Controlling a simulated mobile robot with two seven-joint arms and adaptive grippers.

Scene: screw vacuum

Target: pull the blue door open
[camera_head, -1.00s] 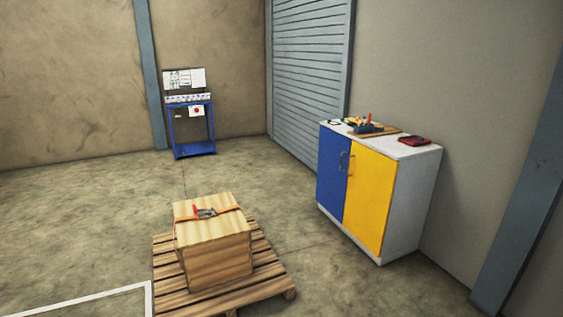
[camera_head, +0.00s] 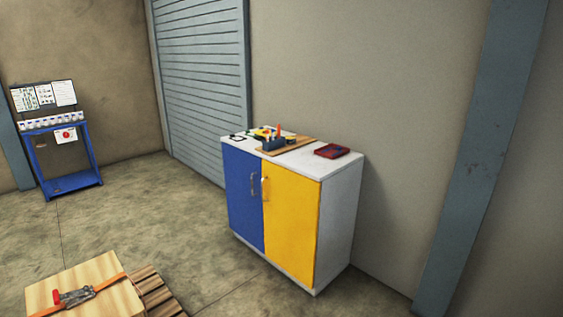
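The blue door (camera_head: 241,196) is the left door of a white cabinet (camera_head: 338,222) that stands against the wall, right of the picture's middle. It looks shut. Its handle (camera_head: 253,184) is a thin upright bar near the door's right edge. The yellow door (camera_head: 291,225) beside it also looks shut, with its own handle (camera_head: 265,188) near its left edge. Neither of my grippers shows in the head view, so nothing of mine is seen touching the cabinet.
A wooden box (camera_head: 95,287) with an orange strap sits on a pallet (camera_head: 155,292) at the lower left. A blue stand (camera_head: 65,165) is at the far left. A wooden board with tools and a red tray (camera_head: 332,151) lie on the cabinet top. Floor before the blue door is clear.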

